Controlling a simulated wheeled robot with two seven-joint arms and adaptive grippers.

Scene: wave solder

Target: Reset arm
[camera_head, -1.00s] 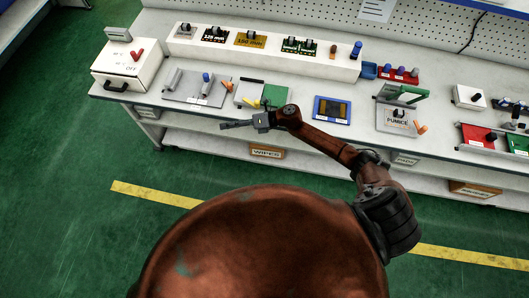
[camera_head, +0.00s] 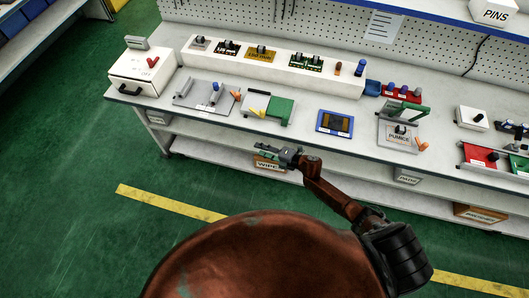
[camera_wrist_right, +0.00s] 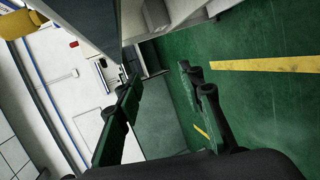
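My right gripper (camera_head: 264,152) is in front of the workbench (camera_head: 215,120), near the shelf below its top. In the right wrist view its two fingers (camera_wrist_right: 160,82) stand apart, with nothing between them. The floor and part of the bench show beyond them. My left gripper is in neither view now.
On the bench top are a white box with a red handle (camera_head: 141,74), a grey fixture (camera_head: 185,99), a plate with a green flap (camera_head: 281,110), a blue-framed board (camera_head: 335,122) and a grey PUMICE fixture (camera_head: 397,134). The green floor (camera_head: 85,165) at left is clear.

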